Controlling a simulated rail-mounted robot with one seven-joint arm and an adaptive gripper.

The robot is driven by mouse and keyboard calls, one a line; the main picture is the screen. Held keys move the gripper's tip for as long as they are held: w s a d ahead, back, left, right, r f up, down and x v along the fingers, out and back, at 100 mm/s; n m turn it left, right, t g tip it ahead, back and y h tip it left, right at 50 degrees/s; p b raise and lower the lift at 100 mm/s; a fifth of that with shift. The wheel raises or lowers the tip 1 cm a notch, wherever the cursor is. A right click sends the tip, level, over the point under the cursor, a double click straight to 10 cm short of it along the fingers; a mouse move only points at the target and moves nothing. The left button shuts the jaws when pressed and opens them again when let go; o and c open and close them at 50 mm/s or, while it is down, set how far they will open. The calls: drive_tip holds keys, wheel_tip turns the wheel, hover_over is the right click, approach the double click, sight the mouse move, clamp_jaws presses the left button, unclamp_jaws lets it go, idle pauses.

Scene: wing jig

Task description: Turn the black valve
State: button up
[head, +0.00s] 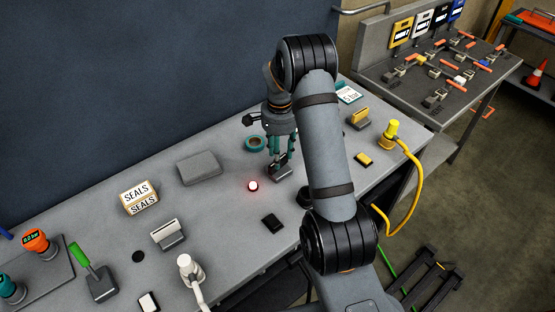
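My gripper (279,153) has teal fingers and points down at the table. It is directly over a small grey stand with a dark upright part (281,169), which may be the black valve. The fingertips overlap the top of that part in the picture. I cannot tell whether they touch it or are closed on it. Similar stands with a white top (166,231) and a yellow top (359,117) are on the same table. A small black block (271,222) lies in front of the dark stand.
A red-lit button (253,186) is left of the stand and a teal ring (255,143) lies behind it. A SEALS box (139,197) and a grey block (199,168) are further left. A yellow hose (420,190) hangs at the right edge.

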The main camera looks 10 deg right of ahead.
drive_tip(key=shift+f+p, duration=0.3)
drive_tip(key=shift+f, duration=1.45)
drive_tip(key=shift+c, duration=0.6)
clamp_jaws()
